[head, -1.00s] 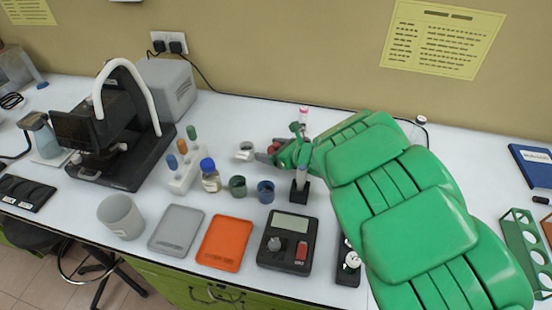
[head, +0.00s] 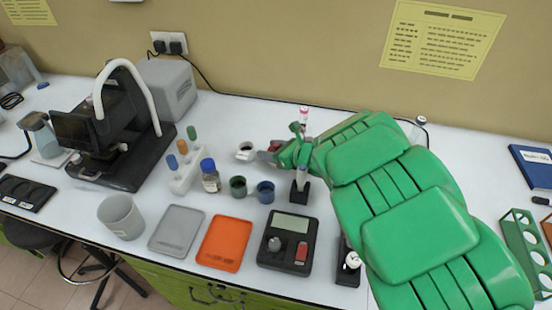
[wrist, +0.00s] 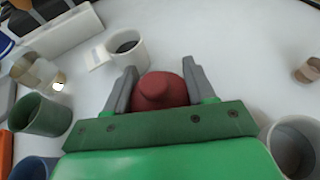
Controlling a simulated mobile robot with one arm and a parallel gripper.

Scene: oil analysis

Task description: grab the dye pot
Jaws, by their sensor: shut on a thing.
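The dye pot (wrist: 160,92) shows in the wrist view as a dark red, rounded thing with a raised knob-like top. It sits between the two grey fingers of my gripper (wrist: 160,88), which is shut on it. In the head view my green gripper (head: 272,154) is low over the white bench, and only a small red patch of the pot (head: 276,147) shows there. My fingers and arm hide the rest. I cannot tell whether the pot still touches the bench.
A white cup with dark contents (head: 245,151) stands just left of my gripper. A tube in a black stand (head: 300,188) is close to my arm.

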